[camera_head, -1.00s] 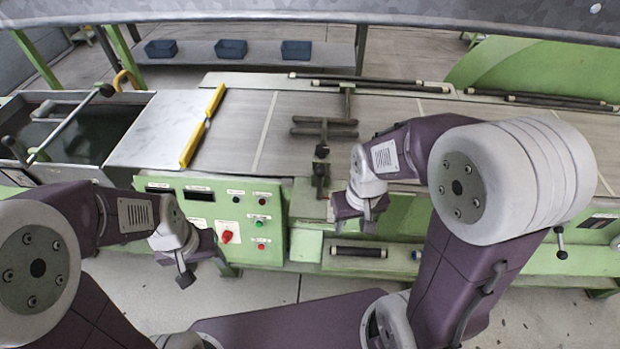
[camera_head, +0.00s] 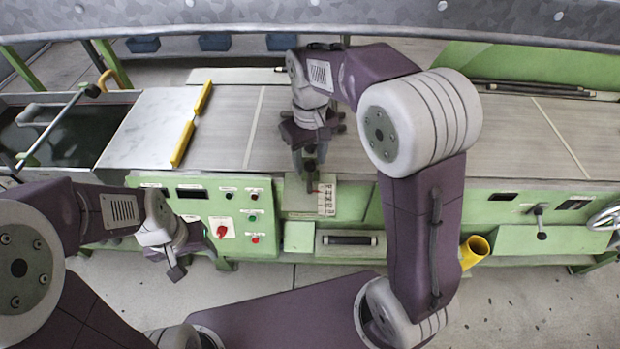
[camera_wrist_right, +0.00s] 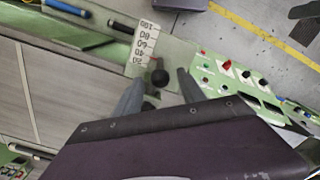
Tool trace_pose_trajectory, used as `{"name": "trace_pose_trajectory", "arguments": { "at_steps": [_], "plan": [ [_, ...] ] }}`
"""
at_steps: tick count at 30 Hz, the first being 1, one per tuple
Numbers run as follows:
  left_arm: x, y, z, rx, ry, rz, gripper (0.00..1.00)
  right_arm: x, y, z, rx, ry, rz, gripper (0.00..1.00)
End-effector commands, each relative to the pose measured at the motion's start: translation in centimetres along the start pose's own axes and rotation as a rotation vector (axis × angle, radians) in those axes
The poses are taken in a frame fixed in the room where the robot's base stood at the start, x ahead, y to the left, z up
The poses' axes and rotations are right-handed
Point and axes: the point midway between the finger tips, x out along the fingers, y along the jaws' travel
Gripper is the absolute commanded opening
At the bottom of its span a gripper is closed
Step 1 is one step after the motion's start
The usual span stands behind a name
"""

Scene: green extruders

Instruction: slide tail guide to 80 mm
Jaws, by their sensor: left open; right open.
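In the right wrist view a black round knob (camera_wrist_right: 160,78) shows between the two fingertips of my right gripper (camera_wrist_right: 158,90), which is open, with gaps beside the knob. A white number scale (camera_head: 326,199) is fixed to the green frame just right of the gripper. The guide's reading is not clear. My left gripper (camera_head: 176,262) hangs open and empty before the control panel.
The green control panel (camera_head: 222,222) with a red switch stands left of the scale. A handwheel (camera_head: 605,216) and a yellow tube (camera_head: 474,250) are at right.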

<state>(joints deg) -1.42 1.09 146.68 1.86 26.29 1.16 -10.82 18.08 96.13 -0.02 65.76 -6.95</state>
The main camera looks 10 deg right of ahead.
Motion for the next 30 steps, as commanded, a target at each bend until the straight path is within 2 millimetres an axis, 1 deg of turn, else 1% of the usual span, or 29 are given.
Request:
{"name": "trace_pose_trajectory", "arguments": {
  "at_steps": [1, 6, 10, 12, 15, 22, 23, 24, 26, 27, 30],
  "plan": [
    [0.2, 0.0, 0.0, 0.000, 0.000, 0.000, 0.56, 1.1, 0.0, 0.1, 0.000, -0.006, -0.001, 0.48],
    [0.6, 0.0, 0.1, 0.000, 0.000, 0.000, 0.56, 4.8, 0.0, 0.2, 0.001, -0.006, -0.001, 0.48],
    [0.7, 0.0, 0.1, 0.000, 0.000, 0.000, 0.56, 6.9, 0.0, 0.2, 0.001, -0.004, -0.001, 0.48],
    [0.7, 0.0, 0.1, 0.000, 0.000, 0.000, 0.56, 7.7, 0.0, 0.1, 0.001, -0.003, -0.001, 0.48],
    [0.7, 0.0, 0.1, 0.000, 0.000, 0.000, 0.56, 8.2, 0.0, 0.1, 0.001, -0.002, -0.001, 0.48],
    [0.7, 0.0, 0.1, 0.000, 0.000, 0.000, 0.56, 8.2, 0.0, 0.1, 0.001, 0.000, 0.000, 0.48],
    [0.7, 0.0, 0.1, 0.000, 0.000, 0.000, 0.56, 8.2, 0.0, 0.1, 0.001, 0.000, 0.000, 0.39],
    [0.7, 0.0, 0.1, 0.000, 0.000, 0.000, 0.56, 8.2, 0.0, 0.1, 0.001, 0.000, 0.000, 0.28],
    [0.7, 0.0, 0.1, 0.000, 0.000, 0.000, 0.56, 8.2, 0.0, 0.1, 0.001, 0.000, 0.000, 0.11],
    [0.7, 0.0, 0.1, 0.000, 0.000, 0.000, 0.56, 8.2, 0.0, 0.1, 0.001, 0.000, -0.001, 0.00],
    [0.7, 0.0, 0.1, 0.000, 0.000, 0.000, 0.56, 8.2, 0.0, 0.1, 0.001, 0.000, -0.001, 0.00]
  ]
}}
